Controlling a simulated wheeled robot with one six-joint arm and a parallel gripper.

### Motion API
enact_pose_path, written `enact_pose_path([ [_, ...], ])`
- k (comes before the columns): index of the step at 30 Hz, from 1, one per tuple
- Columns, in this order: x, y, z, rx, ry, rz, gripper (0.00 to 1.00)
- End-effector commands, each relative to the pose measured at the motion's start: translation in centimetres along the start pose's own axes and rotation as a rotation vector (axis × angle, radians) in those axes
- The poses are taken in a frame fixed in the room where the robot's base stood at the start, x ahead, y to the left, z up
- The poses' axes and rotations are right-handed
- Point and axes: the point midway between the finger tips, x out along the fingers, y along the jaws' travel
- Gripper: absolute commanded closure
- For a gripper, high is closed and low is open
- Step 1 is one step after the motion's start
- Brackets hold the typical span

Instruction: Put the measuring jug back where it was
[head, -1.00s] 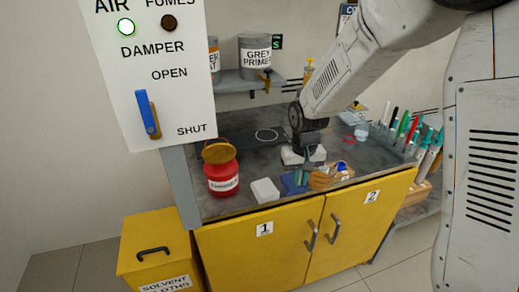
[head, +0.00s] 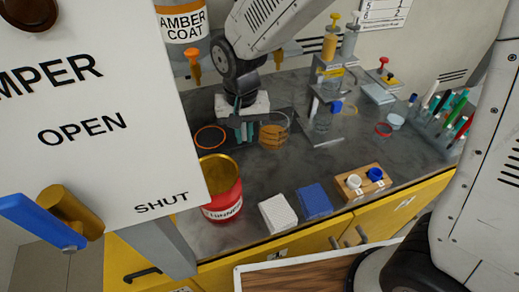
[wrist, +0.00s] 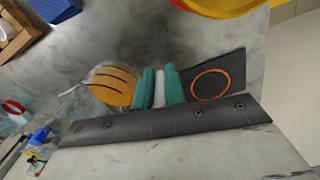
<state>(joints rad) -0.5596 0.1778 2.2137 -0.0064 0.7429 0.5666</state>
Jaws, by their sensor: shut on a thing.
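The measuring jug (head: 272,134) is clear, with amber liquid in it. My gripper (head: 243,130) has its teal fingers shut on the jug's pale handle, and the jug hangs to the right of the fingers. In the wrist view the jug (wrist: 113,86) is left of the fingers (wrist: 160,88), with dark lines on its side. An orange ring (head: 196,138) marks a dark mat (head: 204,119) left of my gripper; it also shows in the wrist view (wrist: 229,80), right of the fingers. The jug is beside the ring. I cannot tell how high it is above the bench.
A red thinner tin (head: 223,200), open, stands in front of the ring. A white block (head: 277,214), a blue block (head: 314,200) and a wooden holder (head: 363,181) line the front edge. A bottle rack (head: 328,75) stands behind. The centre bench is clear.

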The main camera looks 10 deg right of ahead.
Motion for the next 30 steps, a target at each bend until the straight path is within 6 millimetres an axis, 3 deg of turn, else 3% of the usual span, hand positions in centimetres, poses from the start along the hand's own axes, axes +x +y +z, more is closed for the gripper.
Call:
enact_pose_path([
  [6,4.0,-0.1,0.1,-0.003,-0.004,0.002,1.0],
  [11,5.2,-0.1,0.1,-0.004,-0.002,0.001,1.0],
  [18,8.3,-0.1,0.2,-0.003,-0.004,0.002,1.0],
  [29,8.8,0.0,0.1,-0.002,-0.001,0.001,1.0],
  [30,8.9,0.0,0.1,-0.002,-0.001,0.001,0.85],
])
